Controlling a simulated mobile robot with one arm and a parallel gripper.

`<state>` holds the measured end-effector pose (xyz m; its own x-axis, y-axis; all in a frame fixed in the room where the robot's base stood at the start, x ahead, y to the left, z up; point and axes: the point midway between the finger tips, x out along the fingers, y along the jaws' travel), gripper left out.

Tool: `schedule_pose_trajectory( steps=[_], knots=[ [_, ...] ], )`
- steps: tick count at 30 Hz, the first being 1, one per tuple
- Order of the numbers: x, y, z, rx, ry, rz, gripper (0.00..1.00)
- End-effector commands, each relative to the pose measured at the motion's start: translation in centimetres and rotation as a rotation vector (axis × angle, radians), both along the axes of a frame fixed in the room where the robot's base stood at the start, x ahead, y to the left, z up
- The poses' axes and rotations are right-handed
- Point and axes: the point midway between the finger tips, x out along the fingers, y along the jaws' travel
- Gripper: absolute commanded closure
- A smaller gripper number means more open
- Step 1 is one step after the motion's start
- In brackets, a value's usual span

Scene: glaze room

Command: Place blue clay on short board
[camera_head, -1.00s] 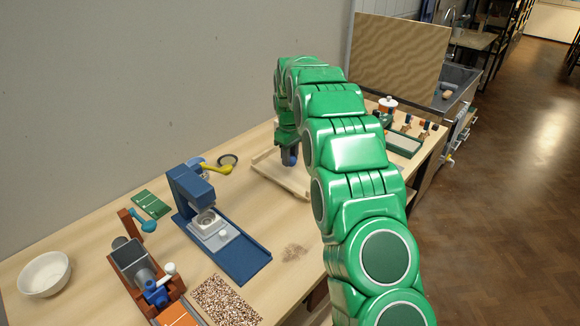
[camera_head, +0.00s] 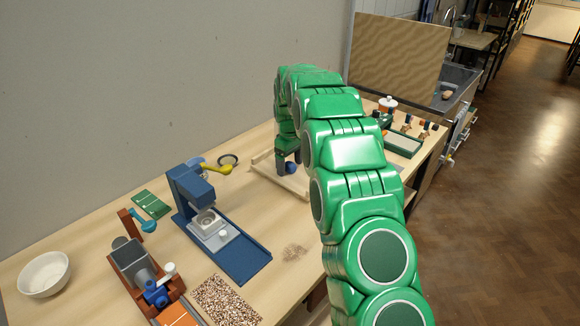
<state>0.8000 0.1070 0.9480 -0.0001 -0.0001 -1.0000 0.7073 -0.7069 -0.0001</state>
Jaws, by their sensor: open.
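The blue clay (camera_head: 291,168) is a small dark blue ball at the light wooden board or tray (camera_head: 264,168), near the middle of the bench. My gripper (camera_head: 288,168) is at the end of my green arm, low over that wooden piece, with its dark fingers beside the ball. The gripper is open; one finger shows left of the ball. My arm hides the right part of the wooden piece. I cannot tell which board is the short one.
A blue press (camera_head: 200,210) stands left of the wooden piece, with a yellow-handled tool (camera_head: 218,169) behind it. A white bowl (camera_head: 44,273), a speckled board (camera_head: 226,301) and a brown extruder-like device (camera_head: 137,265) are at front left. A green tray (camera_head: 403,145) lies at right.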

Motion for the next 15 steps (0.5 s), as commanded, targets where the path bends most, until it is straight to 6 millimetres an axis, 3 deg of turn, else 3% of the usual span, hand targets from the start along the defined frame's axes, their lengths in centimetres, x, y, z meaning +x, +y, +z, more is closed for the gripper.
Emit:
schedule_pose_trajectory(
  steps=[15],
  knots=[
    [0.06,0.01,0.63,0.001,-0.002,0.000,0.06]
  ],
)
